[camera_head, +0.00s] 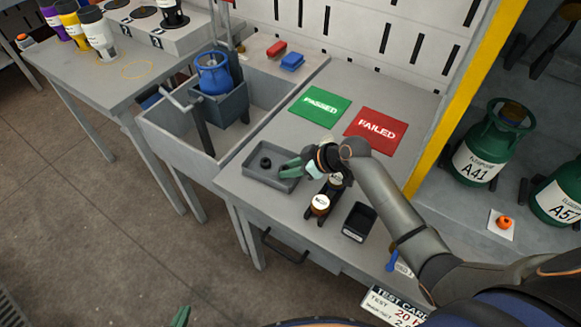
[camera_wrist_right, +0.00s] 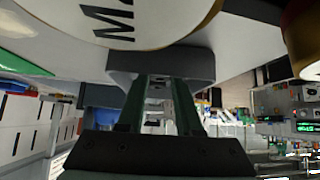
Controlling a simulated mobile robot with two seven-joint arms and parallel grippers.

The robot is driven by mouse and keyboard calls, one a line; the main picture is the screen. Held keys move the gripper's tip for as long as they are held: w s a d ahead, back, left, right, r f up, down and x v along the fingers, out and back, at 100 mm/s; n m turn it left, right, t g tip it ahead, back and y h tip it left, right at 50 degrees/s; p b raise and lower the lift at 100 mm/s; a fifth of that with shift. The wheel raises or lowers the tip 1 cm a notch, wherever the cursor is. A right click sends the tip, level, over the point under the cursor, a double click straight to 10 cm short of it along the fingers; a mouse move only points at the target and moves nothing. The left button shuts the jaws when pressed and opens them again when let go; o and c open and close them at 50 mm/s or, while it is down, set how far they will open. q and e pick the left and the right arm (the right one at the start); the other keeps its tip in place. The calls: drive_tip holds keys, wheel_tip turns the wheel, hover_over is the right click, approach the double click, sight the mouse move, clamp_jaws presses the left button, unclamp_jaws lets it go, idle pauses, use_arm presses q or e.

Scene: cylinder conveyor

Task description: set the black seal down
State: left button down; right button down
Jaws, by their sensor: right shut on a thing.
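My right gripper (camera_head: 284,172) is low over the grey tray (camera_head: 254,176), at its right end. It is shut on a small dark thing that I take to be the black seal; the fingers mostly hide it. Whether it touches the tray floor I cannot tell. Another small black ring-like piece (camera_head: 265,162) lies in the tray, left of the fingertips. In the right wrist view the two fingers (camera_wrist_right: 158,105) run close together, and the seal cannot be made out. Of my left gripper (camera_head: 180,317) only a green fingertip shows at the bottom edge.
Beside my right wrist stand brown-and-white jars (camera_head: 320,205) in a black holder, and a black box (camera_head: 359,222). Behind are the green PASSED mat (camera_head: 320,105) and red FAILED mat (camera_head: 376,131). A sink (camera_head: 165,125) with a blue cylinder (camera_head: 213,72) adjoins left.

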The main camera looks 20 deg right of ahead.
drive_tip(key=shift+f, duration=0.2)
drive_tip(key=c, duration=0.6)
unclamp_jaws()
drive_tip(key=shift+r, duration=0.25)
drive_tip(key=v, duration=0.7)
drive_tip(key=shift+s+d+r+p, duration=0.1)
drive_tip(key=shift+s+r+p, duration=0.1)
drive_tip(key=shift+p, duration=0.15)
